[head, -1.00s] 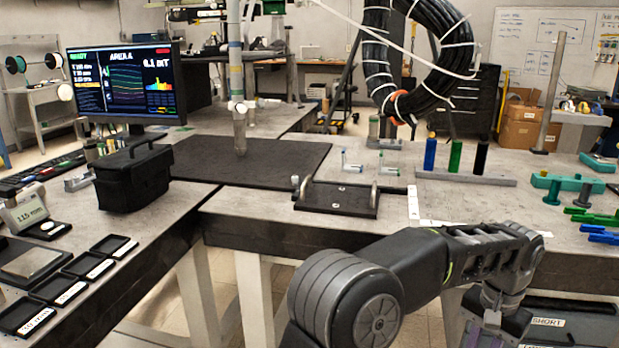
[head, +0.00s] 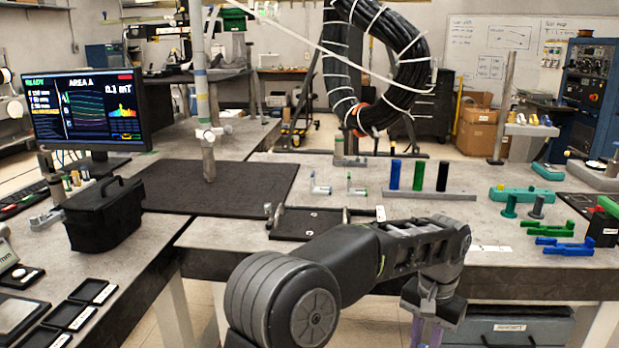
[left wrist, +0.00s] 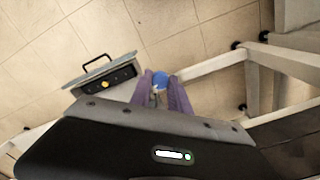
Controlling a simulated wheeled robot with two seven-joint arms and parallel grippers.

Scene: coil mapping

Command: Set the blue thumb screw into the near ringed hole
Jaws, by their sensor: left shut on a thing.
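My left gripper (head: 428,333) hangs below the table's front edge at the bottom of the head view, its purple fingers pointing down. In the left wrist view the fingers (left wrist: 162,92) are shut on the blue thumb screw (left wrist: 160,78), whose round blue head shows between the tips. Floor lies beneath it. A dark flat plate (head: 290,232) with small light ringed spots lies near the table's front edge, to the left of and beyond the gripper. My arm partly covers the plate, so its near part is hard to make out. My right gripper is not in view.
Blue, green and black posts (head: 418,175) stand on a grey bar behind my arm. Small L-shaped brackets (head: 318,186) stand behind the plate. Green and blue parts (head: 563,246) lie at the right. A grey case (head: 505,330) is below the table edge. A cable coil (head: 395,60) hangs behind.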

